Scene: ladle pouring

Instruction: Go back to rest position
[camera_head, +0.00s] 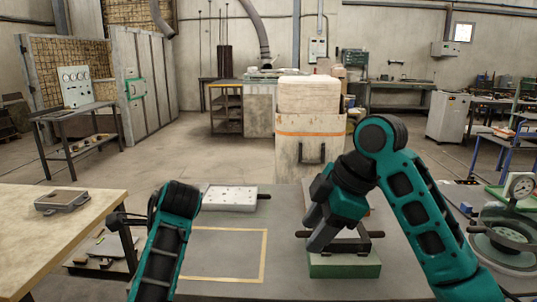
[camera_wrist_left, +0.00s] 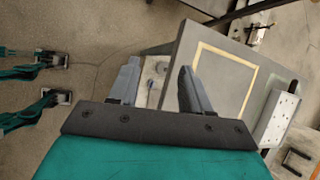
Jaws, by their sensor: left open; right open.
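My right gripper (camera_head: 310,232) is in the head view, above the right part of the grey table, with its fingers pointing down and left. It is open and looks empty. A green block (camera_head: 343,268) with a dark handled frame (camera_head: 350,246) sits just below and beside it; I cannot tell if they touch. My left gripper (camera_wrist_left: 160,72) shows open in the left wrist view, with nothing held between its fingers. In the head view my left arm stands at the grey table's left end, its gripper mostly hidden. I cannot make out a ladle clearly.
The grey table (camera_head: 215,255) bears a yellow rectangle outline and a white plate with holes (camera_head: 230,198). A round device with a gauge (camera_head: 510,230) stands at the right. A wooden table (camera_head: 70,235) with a small grey box (camera_head: 62,201) is at left. A concrete bin (camera_head: 308,150) stands behind.

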